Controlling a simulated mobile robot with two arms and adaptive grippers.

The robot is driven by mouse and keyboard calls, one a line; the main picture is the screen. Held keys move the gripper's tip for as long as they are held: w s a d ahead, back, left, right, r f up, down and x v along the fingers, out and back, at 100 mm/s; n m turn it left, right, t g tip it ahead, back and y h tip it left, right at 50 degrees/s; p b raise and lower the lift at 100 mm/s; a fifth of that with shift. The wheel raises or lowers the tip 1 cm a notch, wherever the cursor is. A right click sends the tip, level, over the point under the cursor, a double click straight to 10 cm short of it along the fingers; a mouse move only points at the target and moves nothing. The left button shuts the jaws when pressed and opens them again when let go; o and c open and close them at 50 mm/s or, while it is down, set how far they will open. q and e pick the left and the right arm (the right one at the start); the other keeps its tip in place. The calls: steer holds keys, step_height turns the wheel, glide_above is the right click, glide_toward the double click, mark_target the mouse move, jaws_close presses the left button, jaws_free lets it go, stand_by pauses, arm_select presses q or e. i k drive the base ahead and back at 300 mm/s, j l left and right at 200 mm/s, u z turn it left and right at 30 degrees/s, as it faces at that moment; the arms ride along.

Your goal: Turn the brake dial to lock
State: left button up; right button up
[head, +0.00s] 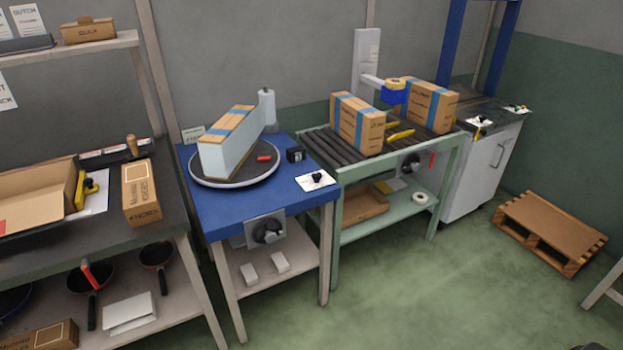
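A black dial (268,231) sits on a grey plate on the front of the blue table (222,222). A second dark dial (411,162) shows on the front of the green-framed roller conveyor (325,150). I cannot read markings on either, so I cannot tell which is the brake dial or how it is set. On the blue table, a round turntable (215,183) carries a tall box (225,142) with a pale side and cardboard edges. A small red piece (264,158) lies beside the box on the turntable. Neither gripper is in view.
A white card with a black knob (317,180) lies near the blue table's right corner. Cardboard boxes (358,125) stand on the conveyor. A shelf bench with pans (156,255) is at left. A pallet (550,232) lies at right. The green floor in front is clear.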

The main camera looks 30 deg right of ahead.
mark_target(317, 177)
steer(key=i+l+z, duration=0.2)
steer(key=i+l, duration=0.25)
steer(key=i+l+z, duration=0.15)
steer(key=i+l, duration=0.25)
steer(key=i+l+z, duration=0.2)
steer(key=i, duration=0.4)
steer(key=l, duration=0.1)
